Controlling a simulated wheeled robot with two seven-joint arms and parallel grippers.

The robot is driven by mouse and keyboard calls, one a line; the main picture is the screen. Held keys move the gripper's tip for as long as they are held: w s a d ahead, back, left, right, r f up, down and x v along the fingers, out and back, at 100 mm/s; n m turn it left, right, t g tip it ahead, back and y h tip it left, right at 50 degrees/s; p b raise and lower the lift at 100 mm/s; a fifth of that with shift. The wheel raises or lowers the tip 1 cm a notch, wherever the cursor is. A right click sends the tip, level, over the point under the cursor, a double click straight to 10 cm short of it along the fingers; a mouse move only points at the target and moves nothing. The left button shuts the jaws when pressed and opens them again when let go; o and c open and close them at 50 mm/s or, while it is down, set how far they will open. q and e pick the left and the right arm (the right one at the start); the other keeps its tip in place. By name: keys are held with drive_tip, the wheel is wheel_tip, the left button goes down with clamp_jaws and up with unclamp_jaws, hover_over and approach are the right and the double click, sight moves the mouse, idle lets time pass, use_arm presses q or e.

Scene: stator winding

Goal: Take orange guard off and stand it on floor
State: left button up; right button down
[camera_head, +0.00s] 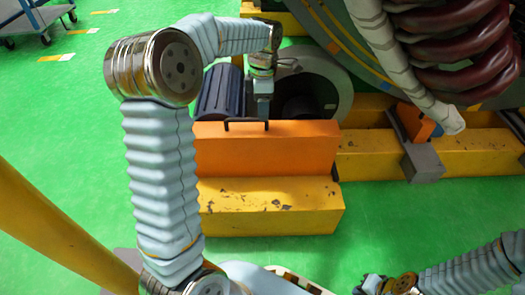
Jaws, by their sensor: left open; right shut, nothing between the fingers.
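The orange guard (266,156) is a box-like cover resting on top of a chipped yellow base (270,205). A thin dark handle (246,120) stands up from its top edge. My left gripper (263,112) reaches down from above and is open. Its fingertips are at the right part of the handle; whether they surround the bar or touch it is unclear. My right arm enters at the bottom right corner, and its fingers are not visible.
A dark ribbed motor (218,92) and a grey disc (318,80) stand behind the guard. A yellow beam (375,155) with a grey bracket (422,162) runs to the right, below the large winding. A yellow post crosses at lower left. Green floor (60,130) is clear on the left.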

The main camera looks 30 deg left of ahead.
use_arm(q)
wheel_tip(320, 180, down, 4)
drive_tip(key=shift+s+a+f+b, duration=0.1)
drive_tip(key=shift+s+f+b, duration=0.05)
drive_tip(key=shift+b, duration=0.6)
drive_tip(key=shift+f, duration=0.4)
drive_tip(key=shift+r, duration=0.15)
clamp_jaws()
